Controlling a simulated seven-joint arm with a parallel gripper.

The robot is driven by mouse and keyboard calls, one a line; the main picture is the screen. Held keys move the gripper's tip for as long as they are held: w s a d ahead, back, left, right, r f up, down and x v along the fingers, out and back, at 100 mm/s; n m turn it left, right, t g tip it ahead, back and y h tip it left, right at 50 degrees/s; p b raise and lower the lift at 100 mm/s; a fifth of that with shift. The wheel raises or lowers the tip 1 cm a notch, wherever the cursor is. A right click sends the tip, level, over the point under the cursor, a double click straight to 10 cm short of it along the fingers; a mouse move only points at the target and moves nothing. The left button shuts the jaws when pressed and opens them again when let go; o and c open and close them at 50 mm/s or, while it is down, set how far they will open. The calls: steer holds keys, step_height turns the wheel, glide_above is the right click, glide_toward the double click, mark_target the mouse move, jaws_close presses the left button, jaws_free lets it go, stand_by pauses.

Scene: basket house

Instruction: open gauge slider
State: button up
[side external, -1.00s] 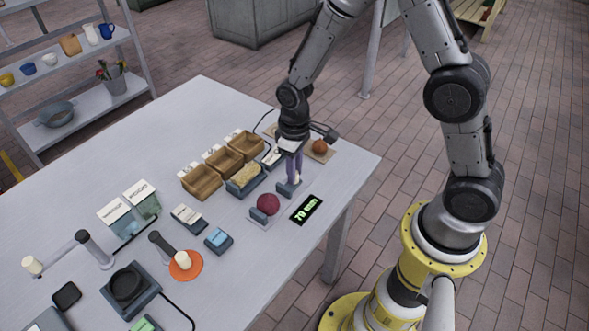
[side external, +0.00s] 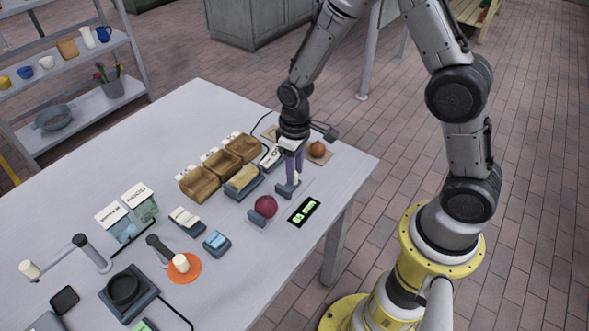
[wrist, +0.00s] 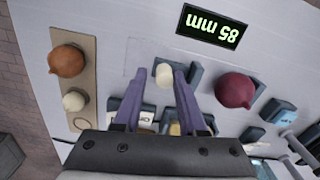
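The gauge slider is a blue-grey block (side external: 285,191) with a cream knob (wrist: 163,75). My gripper (side external: 294,178) points down over it, its purple fingers on both sides of the knob. A dark red onion (side external: 265,206) sits beside the gauge's other blue-grey jaw (side external: 256,218). There is a gap between the onion and the slider. The gauge display (side external: 304,210) reads 85 mm, and it also shows in the wrist view (wrist: 211,27).
A wooden board (wrist: 73,98) with a brown onion (wrist: 67,61) and a pale one (wrist: 74,101) lies near my gripper. Wooden bins (side external: 199,184) stand to the left. The table edge is close on the right.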

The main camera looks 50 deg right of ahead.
step_height(320, 180, up, 14)
stand_by(0.6)
steer(key=s+d+r+t, duration=0.1)
steer(key=s+r+t, duration=0.3)
steer(key=s+r, duration=0.55)
steer(key=s+m+t, duration=0.1)
steer(key=s, duration=0.8)
steer(key=shift+s+d+f+m+t, duration=0.15)
steer(key=shift+s+d+m+t, duration=0.15)
steer(key=shift+d+m, duration=0.1)
